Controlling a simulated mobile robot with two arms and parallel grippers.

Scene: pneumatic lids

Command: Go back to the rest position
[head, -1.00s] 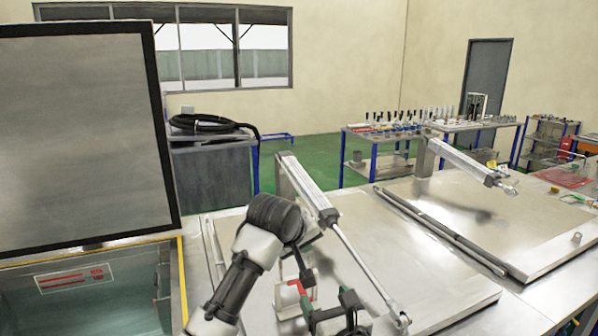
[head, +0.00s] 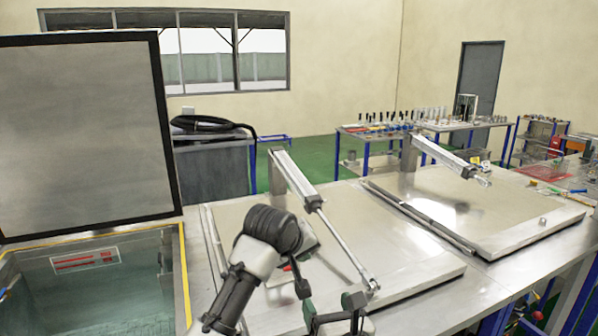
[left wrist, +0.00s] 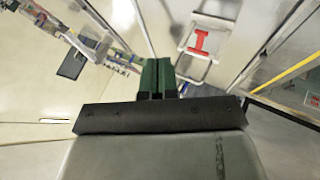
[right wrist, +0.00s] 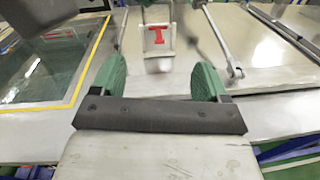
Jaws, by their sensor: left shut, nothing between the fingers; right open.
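My right gripper (head: 328,290) is at the bottom middle of the head view, over the near bench. Its green fingers stand apart in the right wrist view (right wrist: 158,80), with nothing between them. My left arm rises from the bottom of the head view, and its dark joint hides part of the bench; I cannot make out its fingers there. In the left wrist view my left gripper (left wrist: 157,80) has its green fingers together and empty.
An open tank with a yellow edge (head: 181,275) is at the left, its dark-framed lid (head: 80,130) upright. Two flat lids (head: 395,250) (head: 500,215) lie on the bench, with pneumatic cylinders (head: 297,178) (head: 440,155) above them. Tool tables (head: 380,140) stand behind.

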